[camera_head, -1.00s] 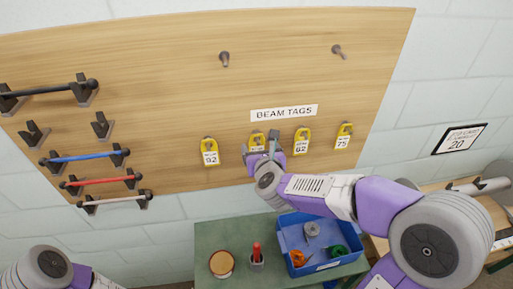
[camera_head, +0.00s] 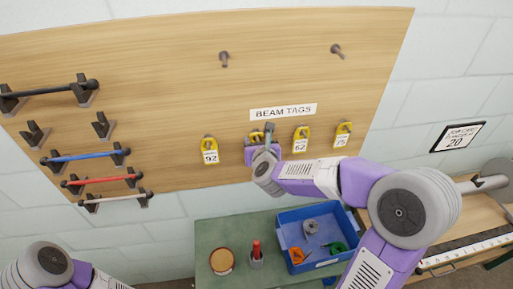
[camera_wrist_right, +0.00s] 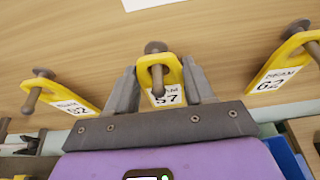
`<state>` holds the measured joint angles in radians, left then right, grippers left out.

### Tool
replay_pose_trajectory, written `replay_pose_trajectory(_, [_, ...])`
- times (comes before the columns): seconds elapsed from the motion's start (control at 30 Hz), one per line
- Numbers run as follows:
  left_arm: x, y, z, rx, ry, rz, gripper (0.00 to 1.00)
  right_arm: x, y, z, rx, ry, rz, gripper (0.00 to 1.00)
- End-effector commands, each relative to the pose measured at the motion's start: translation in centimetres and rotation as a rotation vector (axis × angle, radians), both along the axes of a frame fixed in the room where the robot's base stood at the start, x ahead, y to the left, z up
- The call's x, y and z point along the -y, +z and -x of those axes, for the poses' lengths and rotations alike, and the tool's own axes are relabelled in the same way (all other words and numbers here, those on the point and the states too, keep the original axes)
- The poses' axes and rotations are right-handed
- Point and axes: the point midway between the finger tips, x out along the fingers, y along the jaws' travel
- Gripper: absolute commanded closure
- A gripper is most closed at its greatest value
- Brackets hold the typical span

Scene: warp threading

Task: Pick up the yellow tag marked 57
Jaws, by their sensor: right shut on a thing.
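The yellow tag marked 57 (camera_wrist_right: 170,86) hangs on its peg on the wooden board, its number readable in the right wrist view. In the head view only the yellow top of tag 57 (camera_head: 256,137) shows beside my right gripper. My right gripper (camera_wrist_right: 165,82) is shut on the tag, one finger on each side of it; in the head view it is at the board (camera_head: 268,136) under the BEAM TAGS sign. The peg still passes through the tag's hole. My left arm shows at the lower left of the head view; its gripper is out of view.
Yellow tags 92 (camera_head: 210,150), 62 (camera_head: 301,139) and 75 (camera_head: 342,134) hang alongside. The BEAM TAGS sign (camera_head: 283,112) is above.

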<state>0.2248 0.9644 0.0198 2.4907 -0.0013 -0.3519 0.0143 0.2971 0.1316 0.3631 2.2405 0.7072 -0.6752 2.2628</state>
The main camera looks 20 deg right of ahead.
Motion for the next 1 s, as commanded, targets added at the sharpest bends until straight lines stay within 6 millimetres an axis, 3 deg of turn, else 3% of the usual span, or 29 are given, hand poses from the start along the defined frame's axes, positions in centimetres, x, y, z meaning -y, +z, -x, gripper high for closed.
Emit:
replay_pose_trajectory(0.27, [0.0,0.0,0.0,0.000,0.000,0.000,0.57,0.0,0.1,0.0,0.001,0.000,0.000,0.76])
replay_pose_trajectory(0.5, [0.0,-0.1,0.0,0.000,0.000,0.000,0.57,-0.1,1.7,0.2,0.003,0.000,0.001,0.77])
replay_pose_trajectory(0.77, [0.0,-1.2,0.0,0.000,0.000,0.000,0.57,-1.2,1.5,4.4,0.003,0.002,0.002,0.77])
replay_pose_trajectory(1.0, [0.0,-1.9,0.0,0.000,0.000,0.000,0.57,-2.6,1.6,10.0,0.006,0.002,0.004,0.77])
